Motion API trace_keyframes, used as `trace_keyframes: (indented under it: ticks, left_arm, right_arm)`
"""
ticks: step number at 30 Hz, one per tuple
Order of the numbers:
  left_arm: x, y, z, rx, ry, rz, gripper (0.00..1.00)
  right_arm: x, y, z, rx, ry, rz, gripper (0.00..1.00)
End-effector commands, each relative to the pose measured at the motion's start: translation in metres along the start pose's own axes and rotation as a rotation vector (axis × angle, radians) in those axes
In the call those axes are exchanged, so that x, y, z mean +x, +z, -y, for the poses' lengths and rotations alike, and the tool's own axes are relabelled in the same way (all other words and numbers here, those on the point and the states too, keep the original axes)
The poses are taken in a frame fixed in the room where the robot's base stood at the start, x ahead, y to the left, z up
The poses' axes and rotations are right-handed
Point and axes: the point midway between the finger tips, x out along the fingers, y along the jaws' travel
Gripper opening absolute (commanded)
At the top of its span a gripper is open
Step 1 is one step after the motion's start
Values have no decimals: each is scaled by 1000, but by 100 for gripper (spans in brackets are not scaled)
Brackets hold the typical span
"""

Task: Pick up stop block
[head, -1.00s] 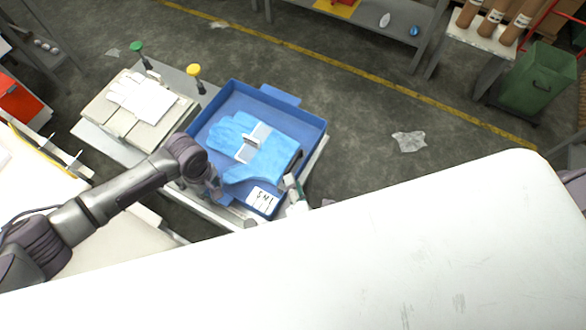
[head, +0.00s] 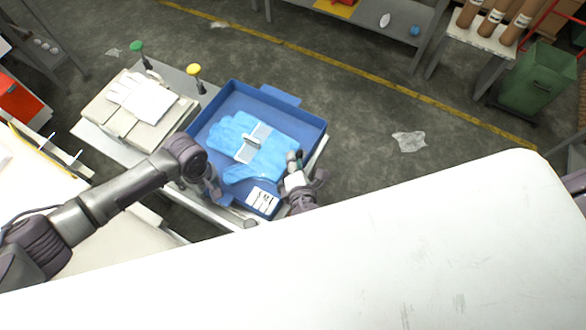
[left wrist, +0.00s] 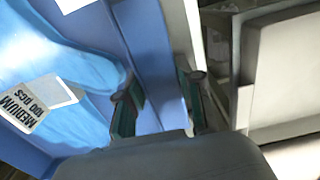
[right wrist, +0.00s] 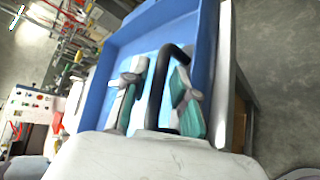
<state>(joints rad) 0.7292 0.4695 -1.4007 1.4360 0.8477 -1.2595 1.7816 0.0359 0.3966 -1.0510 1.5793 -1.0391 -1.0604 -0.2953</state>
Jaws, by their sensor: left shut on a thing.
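A blue tray (head: 225,104) holds blue gloves (head: 230,131).
A white label (head: 262,198) is at the tray's near corner. White gloves (head: 140,98) lie on a beige stack left of the tray. Green (head: 137,48) and yellow (head: 194,70) knobs stand behind. A large white surface (head: 350,250) fills the foreground.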

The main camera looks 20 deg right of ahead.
Motion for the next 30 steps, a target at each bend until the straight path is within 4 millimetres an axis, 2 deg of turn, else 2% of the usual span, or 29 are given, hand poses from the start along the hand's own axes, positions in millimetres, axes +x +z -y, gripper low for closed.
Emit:
trace_keyframes:
  ticks: [8,13,14,30]
  left_arm:
    - [0,0,0,-2,-2,-1,0]
    - [0,0,0,-2,-1,0,0]
    - [0,0,0,-2,-1,0,0]
    - [0,0,0,-1,-1,0,0]
  right_arm:
    - [5,0,0,1,-1,-1,27]
    - [4,0,0,1,-1,0,2]
    - [4,0,0,1,-1,0,0]
    - [4,1,-3,2,4,2,0]
